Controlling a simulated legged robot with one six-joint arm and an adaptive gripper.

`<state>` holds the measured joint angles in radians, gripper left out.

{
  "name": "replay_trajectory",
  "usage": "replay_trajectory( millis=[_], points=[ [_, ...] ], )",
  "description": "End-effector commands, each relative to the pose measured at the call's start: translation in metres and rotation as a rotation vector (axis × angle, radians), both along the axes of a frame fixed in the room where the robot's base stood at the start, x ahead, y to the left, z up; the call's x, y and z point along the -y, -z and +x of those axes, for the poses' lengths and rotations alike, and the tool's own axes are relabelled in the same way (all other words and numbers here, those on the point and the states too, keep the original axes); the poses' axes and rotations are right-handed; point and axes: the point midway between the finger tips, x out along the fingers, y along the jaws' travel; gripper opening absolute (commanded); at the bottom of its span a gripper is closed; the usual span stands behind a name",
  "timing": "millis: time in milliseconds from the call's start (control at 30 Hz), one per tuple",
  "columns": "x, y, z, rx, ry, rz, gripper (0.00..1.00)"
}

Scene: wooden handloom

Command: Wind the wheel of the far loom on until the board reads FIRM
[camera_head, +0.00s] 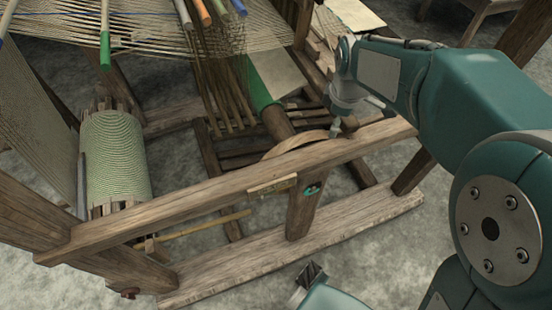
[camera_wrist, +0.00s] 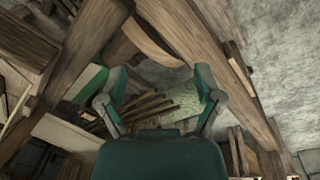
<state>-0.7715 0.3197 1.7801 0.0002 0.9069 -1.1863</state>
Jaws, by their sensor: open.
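The wooden wheel (camera_head: 298,143) shows as a curved rim above the loom's side rail (camera_head: 220,190); the rail hides its lower part. A curved wooden edge, apparently the same rim, lies beyond my fingers in the wrist view (camera_wrist: 150,42). A small wooden board (camera_head: 272,186) is fixed on the rail's face; its lettering is too small to read. A small teal piece (camera_head: 313,190) sits beside it on the post. My gripper (camera_head: 343,127) is above the rail, just right of the wheel. In the wrist view its fingers (camera_wrist: 160,76) are spread with nothing held between them.
A roll of pale green cloth (camera_head: 115,158) and stretched threads (camera_head: 150,32) fill the loom's left side. A beam with a green band (camera_head: 258,85) runs towards the wheel. Bare grey floor (camera_head: 390,250) lies in front. Another wooden frame (camera_head: 480,15) stands at the upper right.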

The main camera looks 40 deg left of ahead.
Motion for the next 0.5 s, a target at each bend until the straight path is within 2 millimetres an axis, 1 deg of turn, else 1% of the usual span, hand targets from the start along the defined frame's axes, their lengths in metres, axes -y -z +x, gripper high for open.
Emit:
replay_trajectory(
  millis=[33,67,100,200,333,400,500],
  points=[
    [-0.024,0.018,-0.008,-0.012,-0.097,-0.021,0.84],
    [-0.037,0.027,-0.012,-0.017,-0.155,-0.032,0.84],
    [-0.054,0.04,-0.019,-0.023,-0.234,-0.046,0.84],
    [-0.09,0.071,-0.037,-0.037,-0.419,-0.077,0.84],
    [-0.118,0.101,-0.057,-0.051,-0.597,-0.106,0.84],
    [-0.125,0.111,-0.063,-0.057,-0.658,-0.116,0.84],
    [-0.13,0.118,-0.068,-0.06,-0.704,-0.121,0.84]
  ],
)
